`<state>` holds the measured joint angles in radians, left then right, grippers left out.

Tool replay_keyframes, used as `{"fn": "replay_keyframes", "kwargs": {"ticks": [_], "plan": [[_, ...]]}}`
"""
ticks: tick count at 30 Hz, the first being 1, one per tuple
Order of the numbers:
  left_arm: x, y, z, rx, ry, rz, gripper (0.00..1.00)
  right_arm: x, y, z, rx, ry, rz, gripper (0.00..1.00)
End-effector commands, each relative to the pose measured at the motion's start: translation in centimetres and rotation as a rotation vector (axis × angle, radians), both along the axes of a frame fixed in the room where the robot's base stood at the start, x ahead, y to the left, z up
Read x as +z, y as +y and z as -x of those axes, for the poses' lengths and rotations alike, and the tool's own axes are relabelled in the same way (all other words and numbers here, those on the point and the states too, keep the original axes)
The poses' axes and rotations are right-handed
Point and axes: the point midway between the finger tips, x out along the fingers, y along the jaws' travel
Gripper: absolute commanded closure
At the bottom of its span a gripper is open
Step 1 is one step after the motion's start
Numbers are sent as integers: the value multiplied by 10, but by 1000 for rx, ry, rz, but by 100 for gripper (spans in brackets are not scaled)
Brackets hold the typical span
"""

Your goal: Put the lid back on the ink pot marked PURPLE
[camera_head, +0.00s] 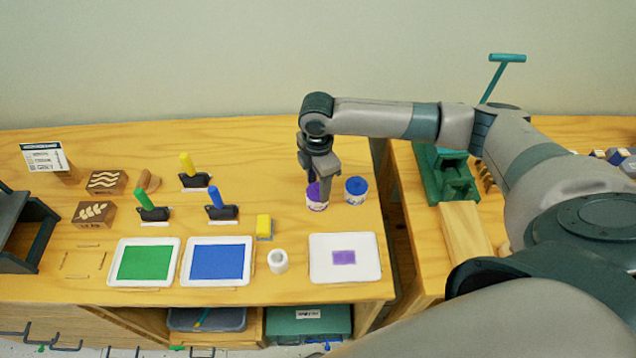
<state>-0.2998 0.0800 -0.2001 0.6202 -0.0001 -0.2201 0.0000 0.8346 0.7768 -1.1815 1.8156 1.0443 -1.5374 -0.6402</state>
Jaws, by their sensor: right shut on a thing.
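The purple ink pot (317,206) is a small white jar with a label, standing upright near the back right of the table. My right gripper (322,186) points down right over it and is shut on the purple lid (312,190). The lid is at the pot's mouth, partly hidden by the fingers. I cannot tell whether it is fully seated. The label's word is too small to read. My left gripper is not in view.
A pot with a blue lid (356,188) stands close on the right. A white tray with a purple patch (318,272) lies in front, beside a small white cup (278,262). Green (113,280) and blue (187,280) ink trays lie left. A gap separates the right-hand table.

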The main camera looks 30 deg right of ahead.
Motion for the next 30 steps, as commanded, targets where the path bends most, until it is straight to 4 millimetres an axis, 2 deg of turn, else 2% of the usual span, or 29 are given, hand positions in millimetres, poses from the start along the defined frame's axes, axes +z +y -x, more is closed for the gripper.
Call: {"fn": "replay_keyframes", "kwargs": {"ticks": [30], "plan": [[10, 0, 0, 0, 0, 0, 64, 0, 0, 0, 0, 0, 0, 77]]}}
